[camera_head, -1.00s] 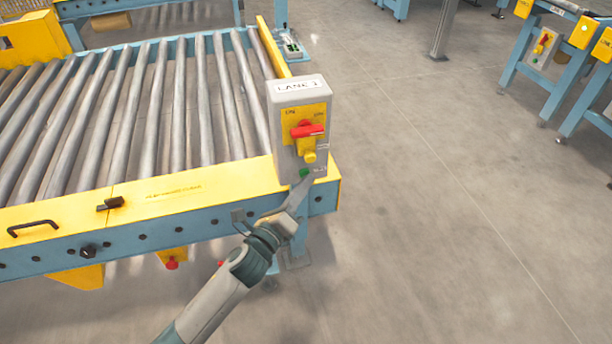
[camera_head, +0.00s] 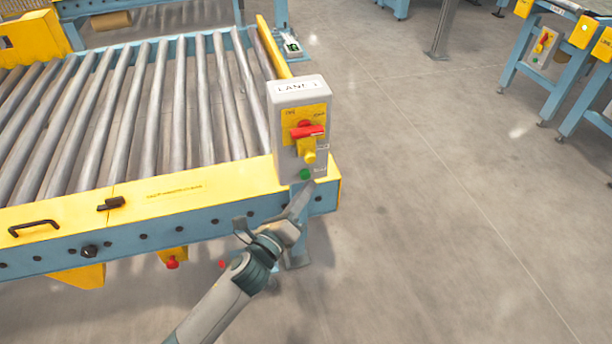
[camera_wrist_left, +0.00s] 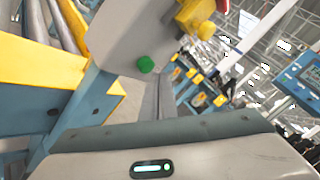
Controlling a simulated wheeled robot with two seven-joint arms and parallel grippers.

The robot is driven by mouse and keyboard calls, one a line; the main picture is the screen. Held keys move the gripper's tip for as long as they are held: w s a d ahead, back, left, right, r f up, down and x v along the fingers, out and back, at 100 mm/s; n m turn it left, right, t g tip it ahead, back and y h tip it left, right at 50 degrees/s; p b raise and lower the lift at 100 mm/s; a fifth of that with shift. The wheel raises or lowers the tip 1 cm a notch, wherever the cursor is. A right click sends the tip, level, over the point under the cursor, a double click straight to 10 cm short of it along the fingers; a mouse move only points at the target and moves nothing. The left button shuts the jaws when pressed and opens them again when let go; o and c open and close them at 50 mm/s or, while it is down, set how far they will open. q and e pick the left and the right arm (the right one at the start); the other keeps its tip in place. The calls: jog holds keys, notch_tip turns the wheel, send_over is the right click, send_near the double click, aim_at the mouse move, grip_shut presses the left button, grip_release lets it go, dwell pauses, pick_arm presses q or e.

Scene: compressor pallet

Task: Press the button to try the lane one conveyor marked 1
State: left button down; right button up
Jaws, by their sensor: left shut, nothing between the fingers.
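The grey control box labelled LANE 1 (camera_head: 284,100) stands at the near right corner of the roller conveyor (camera_head: 150,110). It carries a red and yellow switch handle (camera_head: 307,131) and, below it, a green button (camera_head: 305,174). In the left wrist view the green button (camera_wrist_left: 146,64) shows on the box face. My left gripper (camera_head: 309,188) is shut and empty, its fingertips just below the green button and apart from it in the head view. The wrist view shows the fingers (camera_wrist_left: 160,97) beside the button. My right gripper is in neither view.
The conveyor's yellow edge rail (camera_head: 160,193) and blue side beam (camera_head: 170,232) lie left of my arm. Another conveyor with a control box (camera_head: 543,48) stands at the back right. The floor to the right is clear.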

pick_arm(q)
jog(key=s, duration=0.1)
jog(key=s+d, duration=0.1)
jog(key=s, duration=0.2)
jog(key=shift+s+d+p, duration=0.3)
jog(key=shift+s+p, duration=0.1)
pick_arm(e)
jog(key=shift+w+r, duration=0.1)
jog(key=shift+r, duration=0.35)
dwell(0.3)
